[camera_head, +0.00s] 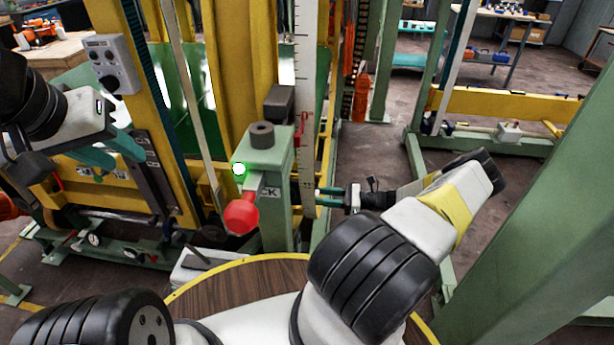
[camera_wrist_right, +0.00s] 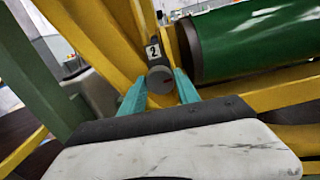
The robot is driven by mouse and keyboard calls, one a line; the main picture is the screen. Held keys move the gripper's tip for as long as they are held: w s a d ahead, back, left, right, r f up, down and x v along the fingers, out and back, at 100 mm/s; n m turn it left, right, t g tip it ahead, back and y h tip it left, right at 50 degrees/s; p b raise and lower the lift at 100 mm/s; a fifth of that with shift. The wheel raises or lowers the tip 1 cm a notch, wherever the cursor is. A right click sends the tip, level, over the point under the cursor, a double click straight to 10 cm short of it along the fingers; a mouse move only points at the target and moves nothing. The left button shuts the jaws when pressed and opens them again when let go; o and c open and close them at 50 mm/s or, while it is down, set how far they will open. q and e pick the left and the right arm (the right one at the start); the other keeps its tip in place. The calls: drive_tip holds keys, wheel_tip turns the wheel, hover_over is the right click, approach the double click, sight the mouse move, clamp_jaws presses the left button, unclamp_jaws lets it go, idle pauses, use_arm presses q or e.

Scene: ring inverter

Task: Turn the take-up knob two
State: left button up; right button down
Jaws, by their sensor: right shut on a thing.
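The take-up knob two is a dark round knob (camera_wrist_right: 160,79) just below a white label with a 2 (camera_wrist_right: 152,51) in the right wrist view. The teal fingers of my right gripper (camera_wrist_right: 161,88) lie on both sides of it and are shut on it. In the head view my right gripper (camera_head: 326,197) points left behind the green post (camera_head: 277,210), which hides the knob. My left gripper (camera_head: 112,150) is at the left, beside the yellow frame, with its teal fingers apart and nothing seen between them.
A red ball handle (camera_head: 241,214) and a lit green lamp (camera_head: 239,169) are on the green post. A grey switch box (camera_head: 110,63) is on the yellow frame. A green roller (camera_wrist_right: 250,40) lies close to the right gripper. A green beam (camera_head: 535,190) stands at right.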

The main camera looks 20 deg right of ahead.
drive_tip(key=n, duration=2.2)
drive_tip(key=shift+n, duration=0.4)
drive_tip(key=shift+f, duration=0.1)
drive_tip(key=c, duration=0.9)
unclamp_jaws()
